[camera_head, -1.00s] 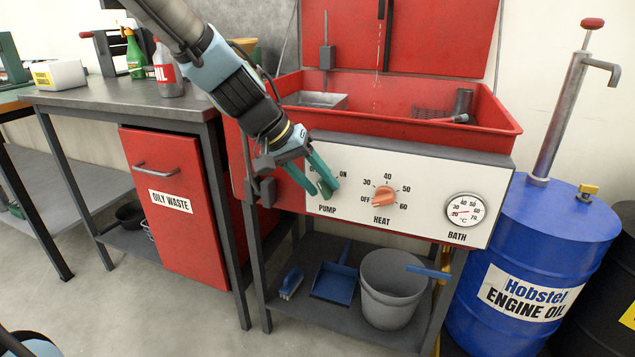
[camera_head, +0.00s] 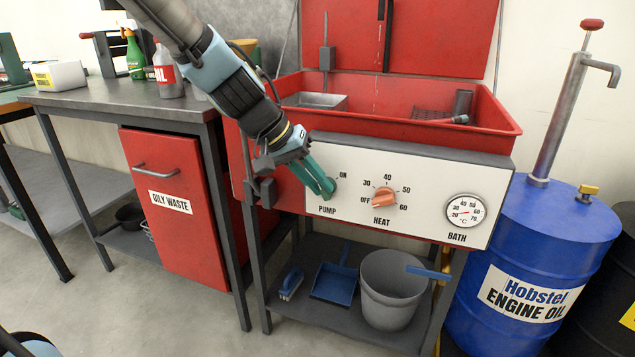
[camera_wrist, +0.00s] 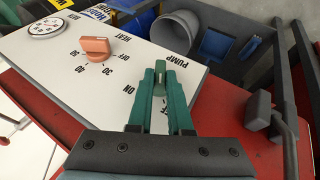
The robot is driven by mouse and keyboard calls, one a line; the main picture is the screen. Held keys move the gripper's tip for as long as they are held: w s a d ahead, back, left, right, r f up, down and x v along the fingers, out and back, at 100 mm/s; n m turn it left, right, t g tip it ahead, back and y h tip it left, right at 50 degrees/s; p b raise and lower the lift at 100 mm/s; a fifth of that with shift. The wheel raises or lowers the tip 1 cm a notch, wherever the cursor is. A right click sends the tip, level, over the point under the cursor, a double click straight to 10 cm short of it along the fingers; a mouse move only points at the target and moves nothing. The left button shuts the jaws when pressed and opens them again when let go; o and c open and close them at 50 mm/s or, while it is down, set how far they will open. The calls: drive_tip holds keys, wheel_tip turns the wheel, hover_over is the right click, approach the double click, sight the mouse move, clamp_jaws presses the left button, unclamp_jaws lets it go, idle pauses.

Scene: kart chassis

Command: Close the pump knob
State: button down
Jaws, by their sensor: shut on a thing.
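The pump knob (camera_wrist: 161,80) is a small green piece on the white control panel (camera_head: 420,217), above the word PUMP. In the wrist view it sits between the green fingertips of my gripper (camera_wrist: 160,74), one finger on each side. In the head view my gripper (camera_head: 328,190) reaches down from the upper left to the PUMP dial, with its fingers close together and hiding most of the knob. The ON mark beside it is visible; the OFF mark is mostly hidden by the fingers.
An orange heat knob (camera_head: 384,195) and a round bath gauge (camera_head: 465,211) are to the right on the panel. The red basin (camera_head: 400,128) is above. A grey bucket (camera_head: 390,290) stands on the shelf below. A blue oil drum (camera_head: 535,260) stands at right.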

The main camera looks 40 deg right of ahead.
drive_tip(key=shift+w+a+f+g+h+b, duration=0.15)
drive_tip(key=shift+w+f+g+h+b, duration=0.2)
drive_tip(key=shift+b, duration=0.55)
drive_tip(key=shift+n+g+h+b, duration=0.4)
drive_tip(key=shift+g+h+b, duration=0.35)
drive_tip(key=shift+g, duration=0.2)
drive_tip(key=shift+s+r, duration=0.1)
drive_tip(key=c, duration=0.8)
unclamp_jaws()
drive_tip(key=shift+c, duration=0.2)
drive_tip(key=shift+r, duration=0.1)
drive_tip(key=p+v, duration=0.2)
drive_tip(key=v, duration=0.8)
drive_tip(key=shift+a+r+p, duration=0.2)
drive_tip(key=shift+a+p, duration=0.05)
drive_tip(key=shift+p, duration=0.1)
